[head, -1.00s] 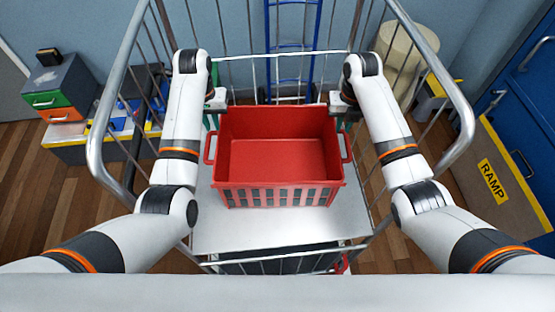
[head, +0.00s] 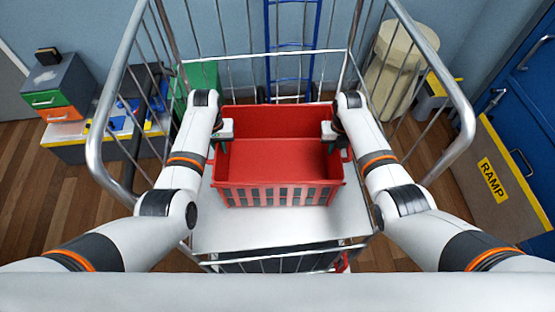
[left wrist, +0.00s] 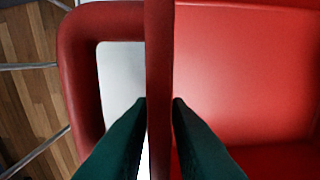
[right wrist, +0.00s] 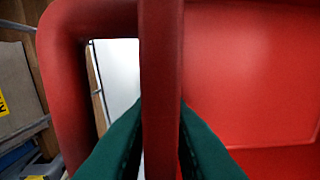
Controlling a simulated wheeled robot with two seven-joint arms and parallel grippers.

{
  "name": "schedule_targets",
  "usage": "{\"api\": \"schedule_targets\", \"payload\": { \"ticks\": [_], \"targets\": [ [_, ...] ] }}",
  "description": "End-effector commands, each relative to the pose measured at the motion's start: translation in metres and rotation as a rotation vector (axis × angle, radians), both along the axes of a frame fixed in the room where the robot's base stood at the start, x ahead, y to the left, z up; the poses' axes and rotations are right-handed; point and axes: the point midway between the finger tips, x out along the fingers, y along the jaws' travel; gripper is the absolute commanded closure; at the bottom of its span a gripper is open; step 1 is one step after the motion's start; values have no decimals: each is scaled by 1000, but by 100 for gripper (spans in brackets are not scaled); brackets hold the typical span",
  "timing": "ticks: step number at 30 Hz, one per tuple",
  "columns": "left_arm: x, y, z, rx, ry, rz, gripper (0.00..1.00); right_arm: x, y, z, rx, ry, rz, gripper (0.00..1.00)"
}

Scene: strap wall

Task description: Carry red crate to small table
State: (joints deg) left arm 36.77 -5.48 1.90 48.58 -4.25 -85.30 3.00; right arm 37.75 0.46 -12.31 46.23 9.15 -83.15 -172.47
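The red crate (head: 278,172) stands empty on the pale metal deck of the cage trolley (head: 215,232). It has a loop handle at each side, seen in the left wrist view (left wrist: 83,80) and the right wrist view (right wrist: 70,100). My left gripper (head: 222,146) is at the crate's left rim, with one dark finger on each side of the rim bar. My right gripper (head: 332,148) is at the right rim, likewise astride the bar. The fingertips are close to the bar and partly hidden by it, so I cannot tell whether they press on it. I cannot identify the small table.
The trolley's metal bars (head: 110,100) surround the crate at the sides and back. A blue ladder-like frame (head: 292,40), a beige bin (head: 398,65) and a ramp board (head: 500,180) stand beyond. A drawer unit (head: 62,88) is at the left.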

Motion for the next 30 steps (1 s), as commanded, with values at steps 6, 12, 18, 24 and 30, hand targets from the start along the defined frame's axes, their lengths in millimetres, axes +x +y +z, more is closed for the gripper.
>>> {"api": "schedule_targets", "payload": {
  "ticks": [6, 12, 18, 24, 30],
  "targets": [
    [0, 0, 0, 0, 0, 0, 90, 0, 0, 0, 0, 0, 0, 90],
    [0, 0, 0, 0, 0, 0, 100, 0, 0, 0, 1, 0, 0, 100],
    [0, 0, 0, 0, 0, 0, 100, 0, 0, 0, 1, 0, 0, 100],
    [0, 0, 1, 0, 0, 0, 100, 0, 0, 0, 1, 0, 0, 100],
    [0, 0, 1, 0, 1, 0, 100, 0, 0, 0, 1, 1, 0, 100]
  ]
}}
